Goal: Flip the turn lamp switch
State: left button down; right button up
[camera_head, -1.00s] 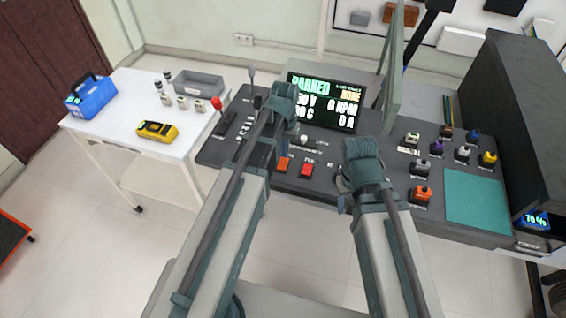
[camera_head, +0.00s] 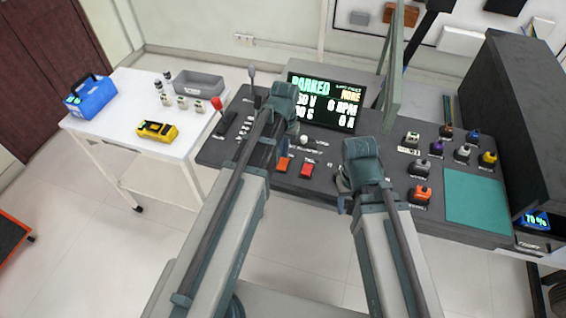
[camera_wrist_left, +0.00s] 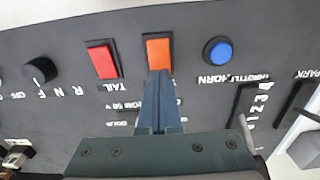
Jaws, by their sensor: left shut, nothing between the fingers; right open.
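The orange rocker switch (camera_head: 284,164) is on the dark console, beside the red switch (camera_head: 306,171). I take the orange one to be the turn lamp switch, but its label is hidden. In the left wrist view the orange switch (camera_wrist_left: 158,52) is right at the fingertips of my left gripper (camera_wrist_left: 160,74). The fingers are shut with nothing between them and overlap its near edge; I cannot tell whether they touch it. In the head view my left arm hides most of that gripper. My right gripper (camera_head: 343,184) is open over the console, partly hidden by its arm.
The red TAIL switch (camera_wrist_left: 102,60) and blue HORN button (camera_wrist_left: 218,52) flank the orange switch. A display (camera_head: 322,100) reads PARKED. Several coloured knobs and a teal mat (camera_head: 476,198) are on the console's right. A white side table (camera_head: 118,115) stands left.

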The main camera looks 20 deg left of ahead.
aim_at(285, 160)
pick_arm(q)
jog(key=shift+f+b, duration=0.95)
dwell(0.6)
jog(key=shift+r, duration=0.15)
notch_tip(285, 160, up, 7)
jog(key=p, duration=0.7)
jog(key=s+d+m+y, duration=0.1)
jog(key=s+d+m, duration=0.2)
jog(key=s+d, duration=0.7)
jog(key=s, duration=0.4)
jog(key=shift+s+d, duration=0.2)
jog(key=shift+d, duration=0.05)
dwell(0.5)
